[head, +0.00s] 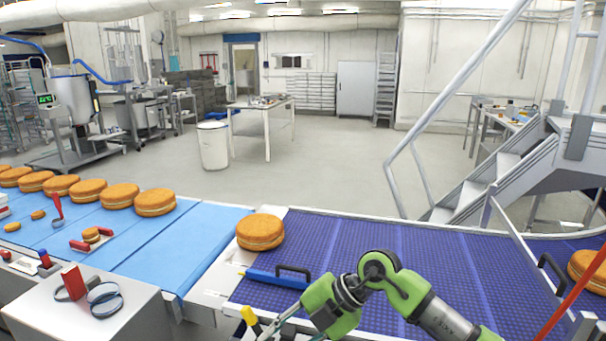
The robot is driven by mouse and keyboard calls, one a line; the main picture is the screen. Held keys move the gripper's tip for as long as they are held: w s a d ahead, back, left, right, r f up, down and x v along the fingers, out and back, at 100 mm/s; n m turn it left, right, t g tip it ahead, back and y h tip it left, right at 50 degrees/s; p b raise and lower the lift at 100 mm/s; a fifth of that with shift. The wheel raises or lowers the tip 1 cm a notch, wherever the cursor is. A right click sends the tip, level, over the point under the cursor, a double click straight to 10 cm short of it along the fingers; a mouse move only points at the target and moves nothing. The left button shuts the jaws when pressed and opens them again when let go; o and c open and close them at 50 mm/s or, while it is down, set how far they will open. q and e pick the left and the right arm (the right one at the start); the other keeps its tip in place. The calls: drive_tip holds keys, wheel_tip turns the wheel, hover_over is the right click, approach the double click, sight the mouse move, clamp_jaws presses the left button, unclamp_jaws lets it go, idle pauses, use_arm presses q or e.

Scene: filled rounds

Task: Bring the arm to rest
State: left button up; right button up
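My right arm (405,290), green and grey, comes in from the lower right and bends over the purple mesh belt. Its wrist end points down to the left, toward the bottom edge. The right gripper (285,325) is only partly in view there, so its fingers and anything between them cannot be made out. My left arm and gripper are not in view.
Filled rounds (155,200) line the light blue belt (185,240) at left. One round (260,232) sits at the left end of the purple belt (350,240), near a blue bar with a black handle (275,280). Another round (588,268) is far right, behind a red rod (572,303).

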drive_tip(key=s+a+r+m+t+y, duration=0.2)
drive_tip(key=s+a+r+t+y, duration=0.1)
drive_tip(key=a+r+y, duration=0.75)
drive_tip(key=w+d+r+m+t+h, duration=0.2)
drive_tip(key=w+d+r+m+t, duration=0.3)
drive_tip(key=d+r+m+t, duration=0.5)
drive_tip(key=w+d+f+m+t+h, duration=0.2)
drive_tip(key=d+f+m+t+h, duration=0.5)
drive_tip(key=d+f+m+h, duration=0.55)
drive_tip(key=s+d+f+m+g+h, duration=0.3)
drive_tip(key=d+f+m+g+h, duration=0.15)
drive_tip(key=d+f, duration=0.4)
drive_tip(key=s+d+f+g+h, duration=0.1)
drive_tip(key=s+d+f+g, duration=0.15)
drive_tip(key=s+f, duration=0.35)
drive_tip(key=s+d+f+g, duration=0.2)
drive_tip(key=s+f+g, duration=0.1)
drive_tip(key=s+f, duration=0.3)
drive_tip(key=s+f+g, duration=0.3)
drive_tip(key=s, duration=0.5)
drive_tip(key=s+f+g, duration=0.3)
drive_tip(key=s, duration=0.5)
wheel_tip(320, 180, down, 29)
drive_tip(key=s+g, duration=0.2)
drive_tip(key=s+d+f+b, duration=0.1)
drive_tip(key=s+d+f, duration=0.1)
drive_tip(key=s+f, duration=1.3)
drive_tip(key=shift+s+d+n+g+b, duration=0.3)
drive_tip(key=shift+s+n+g, duration=0.1)
drive_tip(key=shift+s, duration=0.4)
